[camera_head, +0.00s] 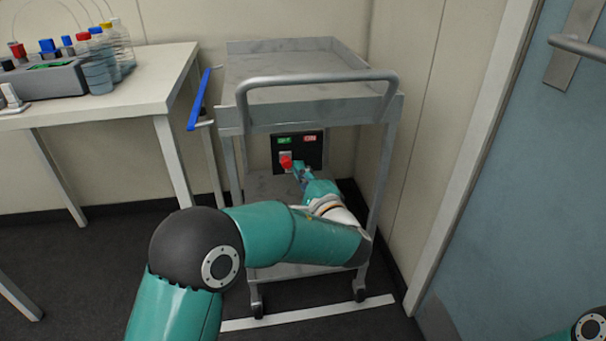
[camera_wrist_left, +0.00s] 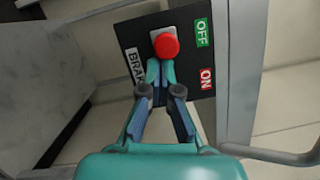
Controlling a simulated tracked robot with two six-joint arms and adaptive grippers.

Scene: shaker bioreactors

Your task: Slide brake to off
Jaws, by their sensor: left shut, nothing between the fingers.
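The black brake panel (camera_head: 314,153) is on the lower part of the grey cart. It has a green OFF label (camera_head: 284,141) on the left and a red ON label (camera_head: 310,138) on the right. The red knob (camera_head: 286,162) is at the left, below OFF. In the left wrist view the knob (camera_wrist_left: 166,45) is level with the OFF label (camera_wrist_left: 202,32), away from the ON label (camera_wrist_left: 206,78). My left gripper (camera_head: 297,167) is shut and empty, its fingertips (camera_wrist_left: 159,68) right beside the knob on its ON side. I cannot tell whether they touch it.
The cart's handle (camera_head: 318,80) and top shelf (camera_head: 290,62) are above my left arm. A white table (camera_head: 140,80) with bottles is at the left. A blue door (camera_head: 530,180) and wall close in the right side. A blue-handled object (camera_head: 199,99) is at the cart's left edge.

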